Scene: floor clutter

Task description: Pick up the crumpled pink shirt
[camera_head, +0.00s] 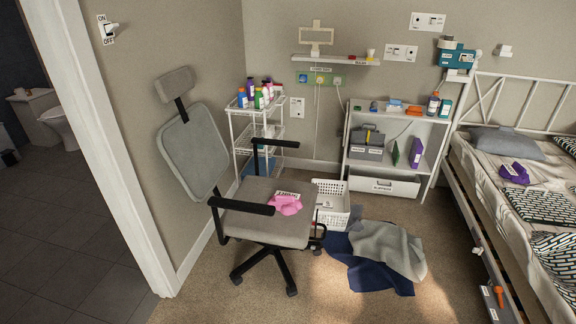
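A small crumpled pink cloth, which fits the pink shirt (284,206), lies on the grey seat of the office chair (250,226), towards the seat's right side. A white label with print too small to read shows at its upper edge. My gripper is not in view.
A white basket (322,221) stands right of the chair. Grey cloth (390,247) and dark blue cloth (372,275) lie on the carpet. A bed (470,215) fills the right side; shelves (375,160) stand behind. Carpet in front is clear.

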